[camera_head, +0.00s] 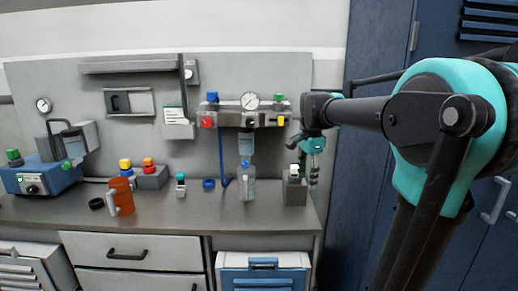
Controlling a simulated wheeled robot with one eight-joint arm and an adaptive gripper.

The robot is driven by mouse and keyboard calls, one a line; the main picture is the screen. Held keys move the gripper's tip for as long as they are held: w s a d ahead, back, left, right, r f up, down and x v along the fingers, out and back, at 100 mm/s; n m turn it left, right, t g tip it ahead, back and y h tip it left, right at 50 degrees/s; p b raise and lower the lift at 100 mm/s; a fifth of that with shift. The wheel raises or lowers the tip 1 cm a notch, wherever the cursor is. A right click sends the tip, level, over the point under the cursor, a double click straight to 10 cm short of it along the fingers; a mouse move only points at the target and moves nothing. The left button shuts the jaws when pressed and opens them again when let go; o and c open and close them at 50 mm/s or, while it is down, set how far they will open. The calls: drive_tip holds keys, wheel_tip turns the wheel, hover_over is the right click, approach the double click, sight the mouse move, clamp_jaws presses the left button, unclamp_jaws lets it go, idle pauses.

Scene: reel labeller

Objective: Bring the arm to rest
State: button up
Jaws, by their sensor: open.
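My arm, in black and teal, reaches in from the right side of the head view and stretches left across the blue cabinet. My gripper (313,176) hangs downward at the arm's far end, near the right edge of the bench. It is small and dark here, with its jaws open, and nothing shows between them. It is close to a grey block-shaped holder (295,190) on the bench; I cannot tell whether they touch.
The grey bench (150,213) carries an orange handled container (122,196), a blue machine (40,178), button boxes and a clear bottle (247,182). A gauge manifold (240,118) is on the back panel. A blue cabinet (365,200) stands right of the bench.

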drive_tip(key=s+d+f+n+t, duration=0.1)
drive_tip(key=s+f+n, duration=0.6)
drive_tip(key=s+f, duration=0.2)
drive_tip(key=s+d+f+n+t, duration=0.2)
drive_tip(key=s+f+n, duration=0.5)
drive_tip(key=s+f, duration=0.3)
wheel_tip(320, 180, down, 5)
drive_tip(key=shift+r, duration=0.2)
drive_tip(key=shift+s, duration=0.1)
drive_tip(key=shift+c, duration=0.4)
